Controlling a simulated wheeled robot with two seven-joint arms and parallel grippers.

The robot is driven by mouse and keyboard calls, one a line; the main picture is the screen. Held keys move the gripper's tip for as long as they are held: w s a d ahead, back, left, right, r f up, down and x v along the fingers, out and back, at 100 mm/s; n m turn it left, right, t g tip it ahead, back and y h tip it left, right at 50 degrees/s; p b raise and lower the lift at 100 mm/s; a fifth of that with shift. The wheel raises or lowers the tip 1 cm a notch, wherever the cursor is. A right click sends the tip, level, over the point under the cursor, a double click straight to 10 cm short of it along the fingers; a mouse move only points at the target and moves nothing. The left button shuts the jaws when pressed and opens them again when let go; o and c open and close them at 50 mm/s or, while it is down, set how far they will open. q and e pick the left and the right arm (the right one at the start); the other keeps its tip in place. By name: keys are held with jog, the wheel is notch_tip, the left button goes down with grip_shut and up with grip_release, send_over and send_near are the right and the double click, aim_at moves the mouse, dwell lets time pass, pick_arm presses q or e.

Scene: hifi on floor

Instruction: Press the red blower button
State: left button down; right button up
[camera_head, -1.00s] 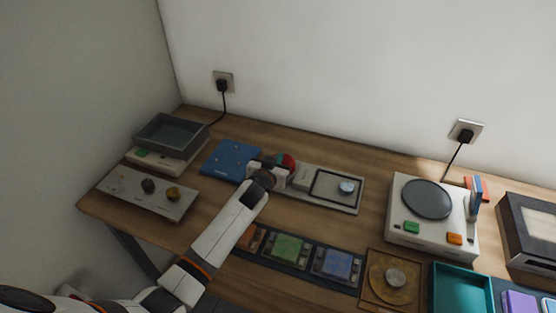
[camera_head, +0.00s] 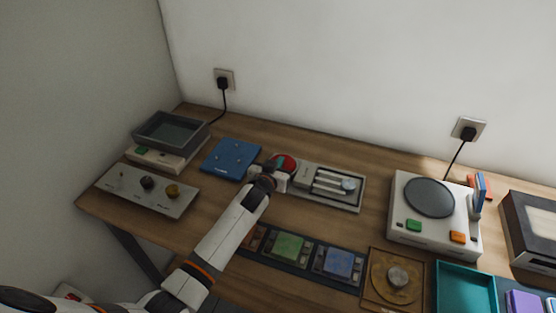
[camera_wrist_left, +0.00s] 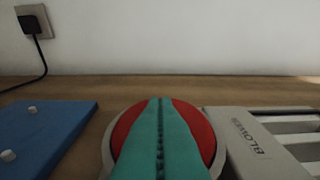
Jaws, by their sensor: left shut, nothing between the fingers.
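The red blower button (camera_head: 289,162) is a round red dome in a pale ring, at the left end of a grey blower unit (camera_head: 355,205). It also shows in the left wrist view (camera_wrist_left: 193,122), where the word BLOWER is on the unit (camera_wrist_left: 238,140) to its right. My left gripper (camera_head: 281,162) is shut and empty. Its teal fingers (camera_wrist_left: 159,104) lie together across the middle of the button and hide that part. I cannot tell whether they touch it or how far it is pressed. My right gripper is not in view.
A blue pegged board (camera_head: 231,159) lies left of the button. A grey knob panel (camera_head: 125,188) is at far left. A row of coloured modules (camera_head: 290,246) lies in front, near my left arm. A white turntable-like box (camera_head: 405,240) stands to the right.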

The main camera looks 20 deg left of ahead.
pick_arm(q)
notch_tip(320, 180, up, 4)
jog(key=p, duration=0.3)
jog(key=shift+w+p, duration=0.1)
jog(key=shift+p, duration=0.25)
jog(key=b+v, duration=0.1)
jog(key=v, duration=0.9)
jog(key=shift+b, duration=0.3)
dwell(0.3)
